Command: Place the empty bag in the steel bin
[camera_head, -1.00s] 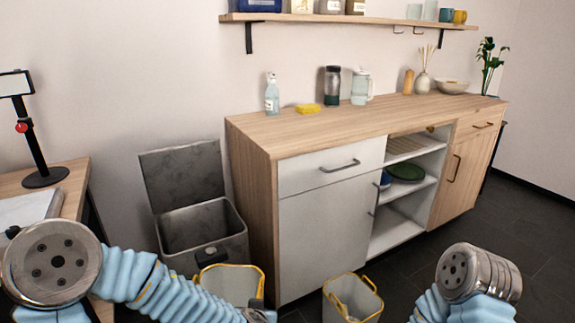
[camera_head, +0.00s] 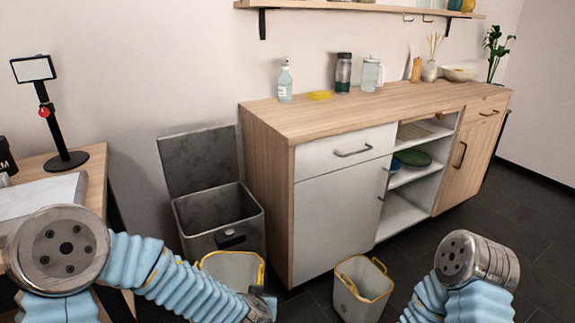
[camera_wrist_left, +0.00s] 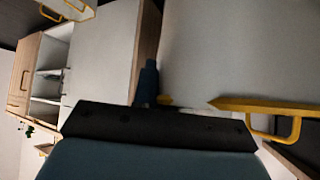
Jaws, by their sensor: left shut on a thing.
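The held bag (camera_head: 230,268) is pale grey with a yellow rim; in the head view it is low, in front of the steel bin (camera_head: 219,213), overlapping its lower front. The dark grey bin has its lid (camera_head: 197,160) raised, and its visible interior looks empty. In the left wrist view, the bag (camera_wrist_left: 215,50) fills the upper right, with a yellow handle. My left gripper (camera_wrist_left: 150,82) is shut on the bag's edge. My right gripper is out of view; only that arm shows at lower right.
A second similar bag (camera_head: 362,288) stands on the dark floor right of the held one. A wooden cabinet (camera_head: 265,190) stands close to the bin's right. A desk (camera_head: 95,175) with a phone stand (camera_head: 47,110) is at left. Open floor lies at right.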

